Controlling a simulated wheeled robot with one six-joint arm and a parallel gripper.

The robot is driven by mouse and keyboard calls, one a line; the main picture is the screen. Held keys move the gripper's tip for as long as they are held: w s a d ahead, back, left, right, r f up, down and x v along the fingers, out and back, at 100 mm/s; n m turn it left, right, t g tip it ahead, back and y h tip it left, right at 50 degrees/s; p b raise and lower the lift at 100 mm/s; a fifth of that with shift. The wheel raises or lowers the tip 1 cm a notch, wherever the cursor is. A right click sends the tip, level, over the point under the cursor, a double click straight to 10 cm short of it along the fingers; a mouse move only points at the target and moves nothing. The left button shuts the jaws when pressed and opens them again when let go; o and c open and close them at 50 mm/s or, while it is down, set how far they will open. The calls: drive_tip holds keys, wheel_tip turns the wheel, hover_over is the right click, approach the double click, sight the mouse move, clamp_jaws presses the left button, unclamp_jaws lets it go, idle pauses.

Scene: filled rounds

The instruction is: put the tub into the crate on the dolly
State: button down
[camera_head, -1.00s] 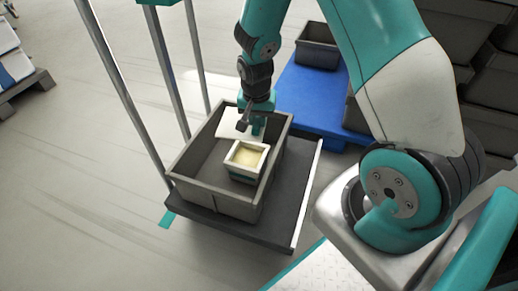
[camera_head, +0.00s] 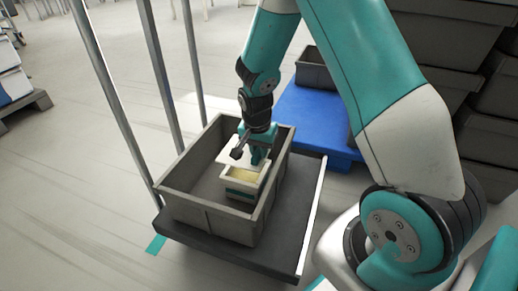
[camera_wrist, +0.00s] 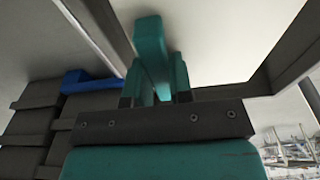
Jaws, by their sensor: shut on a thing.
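The tub (camera_head: 240,190) is a small pale square container with a teal band and yellowish contents. It is inside the grey crate (camera_head: 213,215), towards the right side, below the rim. The crate stands on the dark dolly (camera_head: 283,257). My gripper (camera_head: 258,158) reaches down into the crate and is shut on the tub's far edge. I cannot tell whether the tub's base touches the crate floor. In the wrist view, the teal fingers of my gripper (camera_wrist: 155,85) are close together, with a pale surface and dark crate walls around them.
Metal posts (camera_head: 165,80) rise at the dolly's left. A blue platform (camera_head: 305,115) with a grey bin (camera_head: 314,72) is behind it to the right. Grey bins (camera_head: 440,40) are stacked at the far right. The floor at left is open.

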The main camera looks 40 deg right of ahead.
wheel_tip(320, 180, down, 4)
drive_tip(key=b, duration=0.3)
drive_tip(key=shift+f+b, duration=0.55)
drive_tip(key=shift+f, duration=0.5)
drive_tip(key=shift+p, duration=0.35)
drive_tip(key=shift+f, duration=0.2)
idle(0.3)
drive_tip(key=shift+c, duration=2.3)
unclamp_jaws()
wheel_tip(320, 180, up, 7)
drive_tip(key=p, duration=0.7)
